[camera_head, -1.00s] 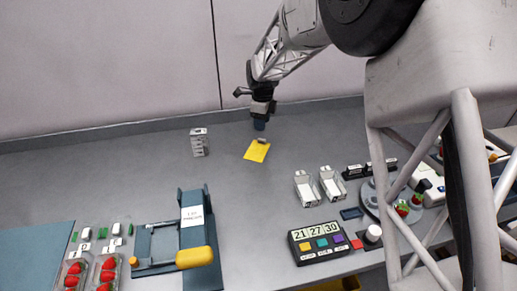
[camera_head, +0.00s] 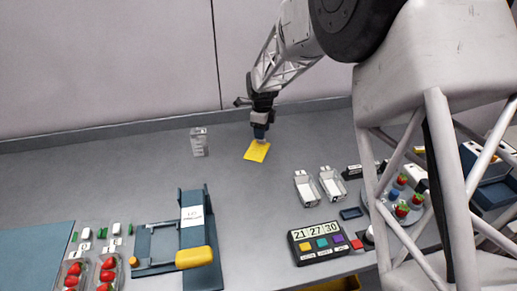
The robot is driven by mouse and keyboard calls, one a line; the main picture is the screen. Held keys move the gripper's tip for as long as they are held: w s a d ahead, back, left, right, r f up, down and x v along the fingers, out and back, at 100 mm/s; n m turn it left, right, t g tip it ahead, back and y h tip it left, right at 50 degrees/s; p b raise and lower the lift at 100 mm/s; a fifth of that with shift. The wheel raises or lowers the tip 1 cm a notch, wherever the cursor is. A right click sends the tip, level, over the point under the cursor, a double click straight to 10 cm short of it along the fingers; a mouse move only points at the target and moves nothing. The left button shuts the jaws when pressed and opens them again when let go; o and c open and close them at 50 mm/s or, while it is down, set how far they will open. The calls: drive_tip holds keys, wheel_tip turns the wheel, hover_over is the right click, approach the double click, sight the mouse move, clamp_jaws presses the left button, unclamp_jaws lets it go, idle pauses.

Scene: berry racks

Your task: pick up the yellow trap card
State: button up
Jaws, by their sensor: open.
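The yellow trap card (camera_head: 256,153) lies flat on the grey bench, towards the back and near the middle of the view. My gripper (camera_head: 261,137) points down over the card's far edge, with its blue-tipped fingers at or just above that edge. The gripper is open. The fingers hide the card's far end, where a small grey piece showed before. I cannot tell whether the fingers touch the card.
A white stacked block (camera_head: 199,142) stands left of the card. Two white trays (camera_head: 306,188) sit to the right. A blue press with a yellow handle (camera_head: 194,257), a timer box (camera_head: 318,243) and strawberry punnets (camera_head: 74,275) are nearer. Bench around the card is clear.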

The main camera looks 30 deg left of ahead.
sight(257, 149)
drive_tip(key=shift+f, duration=1.9)
clamp_jaws()
